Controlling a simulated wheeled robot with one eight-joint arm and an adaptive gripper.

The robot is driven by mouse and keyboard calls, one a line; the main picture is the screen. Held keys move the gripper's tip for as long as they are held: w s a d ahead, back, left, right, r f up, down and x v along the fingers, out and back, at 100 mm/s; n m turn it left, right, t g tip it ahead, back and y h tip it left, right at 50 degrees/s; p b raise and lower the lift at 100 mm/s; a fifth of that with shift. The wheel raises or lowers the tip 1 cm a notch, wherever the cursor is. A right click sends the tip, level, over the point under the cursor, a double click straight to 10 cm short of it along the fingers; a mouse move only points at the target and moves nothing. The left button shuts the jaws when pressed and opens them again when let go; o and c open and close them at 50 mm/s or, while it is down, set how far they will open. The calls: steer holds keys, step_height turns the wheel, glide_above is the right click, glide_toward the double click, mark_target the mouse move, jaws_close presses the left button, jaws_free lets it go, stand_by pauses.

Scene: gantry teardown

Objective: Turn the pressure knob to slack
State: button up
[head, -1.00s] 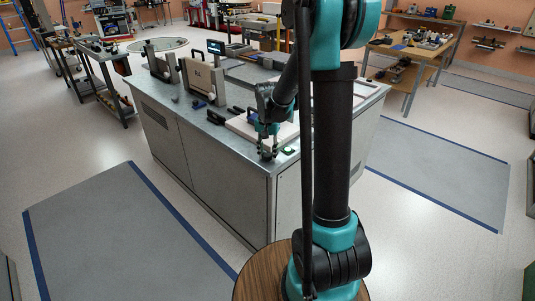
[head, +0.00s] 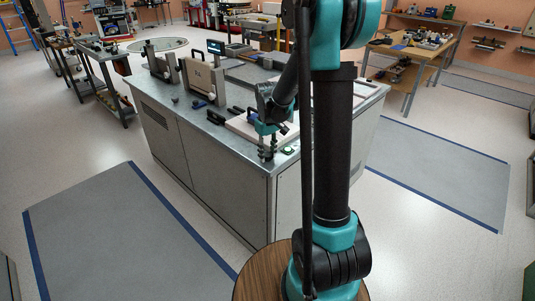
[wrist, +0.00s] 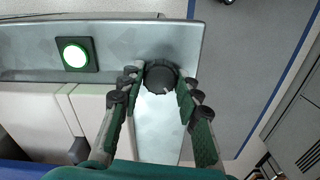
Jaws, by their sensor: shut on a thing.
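The black round pressure knob (wrist: 162,77) sits on the grey metal top near the cabinet's edge in the wrist view. A small pale mark shows on its lower right rim. My gripper (wrist: 161,84) is shut on the knob, with one green-padded finger on each side. In the head view my gripper (head: 267,149) points down at the near corner of the cabinet top. The knob is hidden there behind the fingers.
A white round button in a green ring (wrist: 75,54) lies left of the knob. A pale block (head: 238,124) lies beside my gripper on the cabinet (head: 225,170). Upright plates (head: 203,78) stand farther back. The floor around the cabinet is clear.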

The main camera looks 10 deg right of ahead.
mark_target(267, 154)
steer(key=n, duration=0.5)
steer(key=shift+n, duration=0.3)
steer(key=n, duration=0.5)
steer(key=shift+n, duration=0.4)
steer(key=o, duration=1.2)
steer(key=shift+c, duration=0.2)
steer(key=shift+r, duration=0.15)
step_height(267, 154, up, 12)
